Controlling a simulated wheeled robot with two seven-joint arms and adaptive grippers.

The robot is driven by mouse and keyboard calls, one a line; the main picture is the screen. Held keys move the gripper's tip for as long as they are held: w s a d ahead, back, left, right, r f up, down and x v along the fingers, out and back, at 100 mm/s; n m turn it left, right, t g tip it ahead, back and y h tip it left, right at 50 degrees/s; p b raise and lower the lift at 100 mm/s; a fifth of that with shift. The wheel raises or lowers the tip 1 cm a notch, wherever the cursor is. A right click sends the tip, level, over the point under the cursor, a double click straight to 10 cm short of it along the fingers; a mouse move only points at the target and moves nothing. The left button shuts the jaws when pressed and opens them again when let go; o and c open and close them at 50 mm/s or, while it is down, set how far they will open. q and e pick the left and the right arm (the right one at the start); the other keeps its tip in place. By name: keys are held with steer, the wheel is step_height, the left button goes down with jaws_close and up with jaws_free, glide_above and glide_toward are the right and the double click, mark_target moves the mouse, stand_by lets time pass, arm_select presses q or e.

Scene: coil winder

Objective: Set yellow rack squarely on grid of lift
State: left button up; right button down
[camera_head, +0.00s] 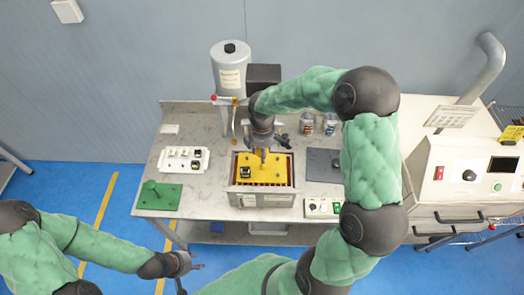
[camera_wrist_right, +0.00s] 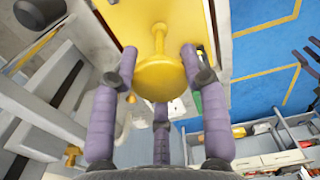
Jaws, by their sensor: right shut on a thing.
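The yellow rack (camera_head: 268,172) is a flat plate with a round knob, seen in the head view over the open metal-walled lift (camera_head: 262,200) at the middle of the bench. In the right wrist view the yellow plate (camera_wrist_right: 180,15) lies beyond its knob (camera_wrist_right: 160,76). My right gripper (camera_head: 263,150) has its purple fingers (camera_wrist_right: 160,90) closed around the knob. The rack looks roughly lined up with the lift's walls; the grid is hidden beneath it, and I cannot tell whether they touch. My left gripper (camera_head: 185,263) hangs empty off the bench's front left; its opening is unclear.
A white tray (camera_head: 182,159) and a green plate with a knob (camera_head: 158,195) lie left of the lift. A grey plate (camera_head: 323,165), jars (camera_head: 307,123) and a button box (camera_head: 322,208) are at right. A grey cylinder (camera_head: 230,70) stands behind.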

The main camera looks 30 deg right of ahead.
steer(key=shift+f+b, duration=0.5)
steer(key=shift+f, duration=0.3)
steer(key=c, duration=0.6)
jaws_free()
steer(key=shift+o, duration=0.2)
step_height(320, 180, up, 12)
